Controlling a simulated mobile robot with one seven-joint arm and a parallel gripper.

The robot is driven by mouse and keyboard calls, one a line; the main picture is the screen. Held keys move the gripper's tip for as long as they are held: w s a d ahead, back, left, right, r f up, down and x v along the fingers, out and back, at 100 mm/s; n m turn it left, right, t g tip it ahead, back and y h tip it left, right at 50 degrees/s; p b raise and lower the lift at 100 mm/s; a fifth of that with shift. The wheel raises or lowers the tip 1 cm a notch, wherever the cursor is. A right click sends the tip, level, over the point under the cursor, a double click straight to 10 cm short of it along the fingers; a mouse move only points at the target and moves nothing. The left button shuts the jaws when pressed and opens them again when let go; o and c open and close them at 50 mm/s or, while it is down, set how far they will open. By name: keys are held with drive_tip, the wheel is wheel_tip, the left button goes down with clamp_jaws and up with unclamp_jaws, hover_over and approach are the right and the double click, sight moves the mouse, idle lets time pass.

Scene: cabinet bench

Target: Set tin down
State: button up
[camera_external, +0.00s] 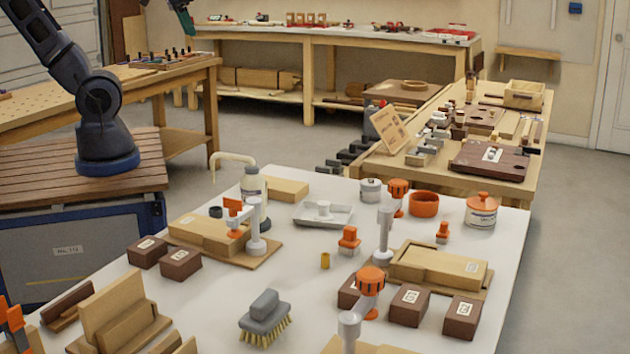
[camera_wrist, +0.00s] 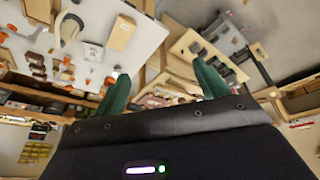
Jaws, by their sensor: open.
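Two lidded containers stand upright at the far end of the white table: a small grey tin (camera_external: 370,191) and a larger white canister with an orange lid (camera_external: 481,213). I cannot tell which one is the tin meant. My gripper (camera_wrist: 162,84) shows two green fingers spread wide apart with nothing between them in the wrist view. In the external view only part of my gripper (camera_external: 184,14) shows at the top edge, high up and well away from both containers. I cannot pick out either container surely in the wrist view.
The white table (camera_external: 215,307) holds a bottle (camera_external: 252,184), a grey tray (camera_external: 312,217), orange-topped fittings, dark labelled blocks, wooden blocks and a brush (camera_external: 265,318). Bare patches lie around its middle. A crowded wooden bench (camera_external: 440,178) stands behind it, with another along the wall.

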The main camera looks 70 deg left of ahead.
drive_tip(key=shift+s+a+f+m+t, duration=0.1)
drive_tip(key=shift+s+a, duration=0.1)
drive_tip(key=shift+s, duration=0.2)
drive_tip(key=shift+s+a+m+t, duration=0.1)
drive_tip(key=shift+s+a, duration=0.15)
drive_tip(key=shift+s, duration=0.2)
drive_tip(key=shift+s+a+f+m+t, duration=0.1)
drive_tip(key=shift+s+a, duration=0.1)
drive_tip(key=shift+s, duration=0.2)
idle(0.4)
